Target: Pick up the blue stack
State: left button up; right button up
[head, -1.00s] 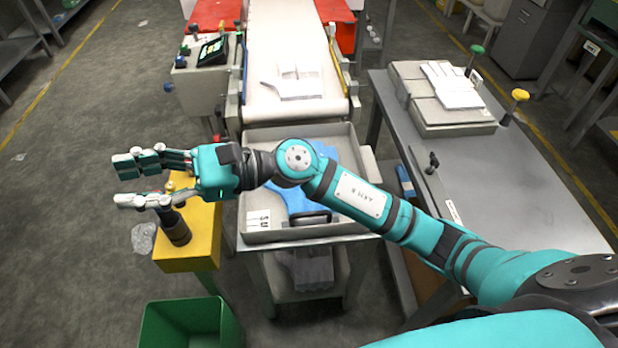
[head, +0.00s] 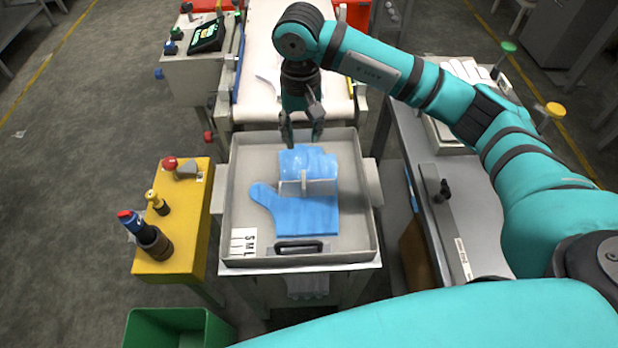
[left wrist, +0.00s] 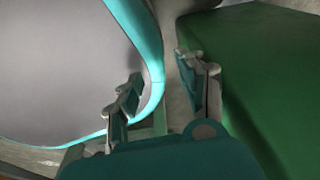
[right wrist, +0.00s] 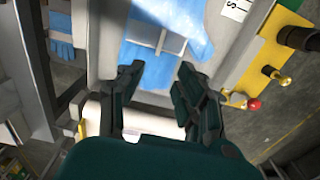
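The blue stack (head: 305,209) is a flat pile of blue film gloves with a pale band across it. It lies in a grey tray (head: 228,205) in front of the conveyor, thumb pointing left. It also shows in the right wrist view (right wrist: 150,55). My right gripper (head: 302,143) points down over the tray's far edge, just beyond the glove fingers. In the right wrist view its fingers (right wrist: 158,95) are apart with nothing between them. My left gripper (left wrist: 158,88) shows only in the left wrist view, fingers apart and empty, near a green surface.
A green bin (head: 165,330) is at the lower left. The conveyor (head: 300,100) is behind the tray. A grey table (head: 425,215) is at the right.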

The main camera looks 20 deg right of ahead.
send_over(304, 183)
jog(key=f, duration=0.7)
jog(key=shift+w+a+p, duration=0.15)
jog(key=shift+w+p, duration=0.1)
jog(key=shift+p, duration=0.15)
notch_tip(304, 183, down, 3)
jog(key=shift+f+p, duration=0.3)
jog(key=shift+f, duration=0.55)
jog(key=f, duration=0.3)
jog(key=shift+s+f+p, duration=0.25)
jog(key=shift+f+p, duration=0.1)
jog(key=shift+f, duration=0.45)
jog(key=c, duration=0.6)
pick_arm(q)
jog(key=shift+g, duration=0.4)
jog(key=s+a, duration=0.1)
jog(key=s+a+r, duration=0.1)
jog(key=s+r, duration=0.1)
jog(key=s, duration=0.1)
jog(key=shift+a, duration=0.4)
pick_arm(e)
grip_shut()
